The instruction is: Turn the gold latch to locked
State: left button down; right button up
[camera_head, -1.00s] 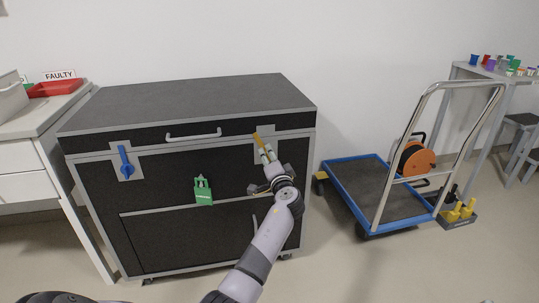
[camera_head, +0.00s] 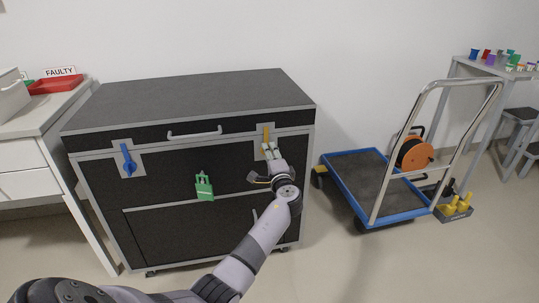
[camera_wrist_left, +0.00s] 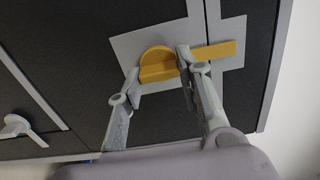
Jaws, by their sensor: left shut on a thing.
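The gold latch (camera_head: 266,134) is on a grey plate at the upper right of the black case's front; its bar points nearly straight up. In the left wrist view the gold latch (camera_wrist_left: 155,65) shows a round base with a raised grip, and its bar runs to the right. My left gripper (camera_head: 270,151) is shut on the latch, one finger on each side of the grip. In the left wrist view my left gripper (camera_wrist_left: 160,69) hides part of the latch where the bar joins the base. My right gripper is not in view.
A blue-edged trolley (camera_head: 365,185) stands to the right. A white counter (camera_head: 50,112) stands close on the left.

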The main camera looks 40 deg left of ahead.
pick_arm(q)
jog(key=c, duration=1.1)
grip_release()
jog(key=shift+d, duration=0.1)
jog(key=v, duration=1.1)
jog(key=shift+s+d, duration=0.25)
jog(key=shift+d, duration=0.1)
